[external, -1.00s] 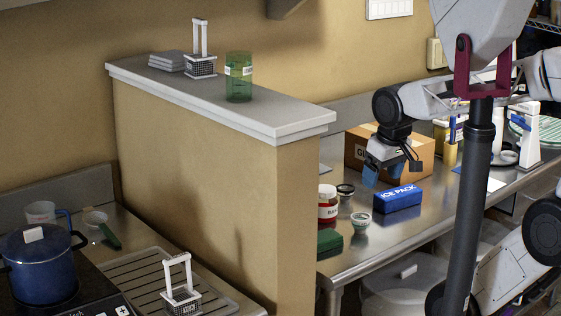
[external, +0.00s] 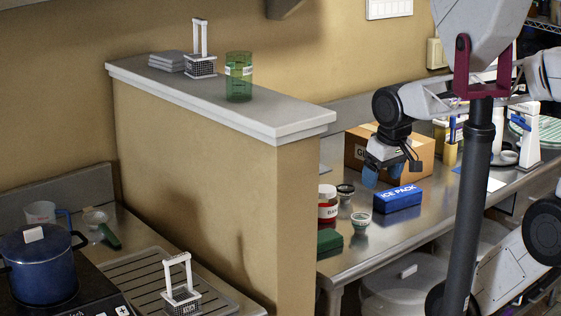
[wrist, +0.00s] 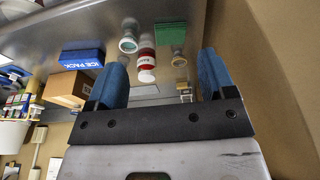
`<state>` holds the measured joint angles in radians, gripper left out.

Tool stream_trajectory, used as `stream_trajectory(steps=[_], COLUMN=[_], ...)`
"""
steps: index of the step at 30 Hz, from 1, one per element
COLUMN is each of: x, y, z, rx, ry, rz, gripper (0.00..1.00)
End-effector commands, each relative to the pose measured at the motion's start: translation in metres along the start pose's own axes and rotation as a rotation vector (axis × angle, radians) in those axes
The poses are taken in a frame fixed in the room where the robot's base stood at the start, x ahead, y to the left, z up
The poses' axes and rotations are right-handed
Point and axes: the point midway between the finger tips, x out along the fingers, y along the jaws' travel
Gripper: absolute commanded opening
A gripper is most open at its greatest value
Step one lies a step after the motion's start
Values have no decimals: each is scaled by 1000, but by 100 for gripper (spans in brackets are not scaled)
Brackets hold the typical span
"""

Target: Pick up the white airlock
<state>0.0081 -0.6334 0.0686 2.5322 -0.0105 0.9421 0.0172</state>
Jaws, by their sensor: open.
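A small white piece (external: 408,271) lies on the pale round lid (external: 385,290) of a bucket below the counter in the external view. It may be the white airlock, but it is too small to tell. My gripper (external: 383,172) is over the steel counter, in front of the cardboard box, with its blue fingers pointing down. In the wrist view my gripper (wrist: 162,66) is open, with nothing between its two blue fingers. The gripper is apart from the white piece, which is lower and nearer the camera. I cannot make out the airlock in the wrist view.
On the counter near my gripper are the blue ice pack (external: 398,198), a cardboard box (external: 415,160), a red-and-white jar (external: 327,205), small jars and a green block (external: 329,242). The counter edge overhangs the bucket. A tall partition (external: 200,180) stands left.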

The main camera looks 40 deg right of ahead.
Motion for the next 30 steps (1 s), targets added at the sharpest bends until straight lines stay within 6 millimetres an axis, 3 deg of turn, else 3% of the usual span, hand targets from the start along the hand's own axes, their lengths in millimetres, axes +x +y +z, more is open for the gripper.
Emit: stream_trajectory(steps=[14,20,30], x=[6,25,72], y=[2,7,23], z=[-3,-10,-32], rx=[44,181,561], ry=[-29,-116,-335], rz=[-17,-72,-230], gripper=[79,79,79])
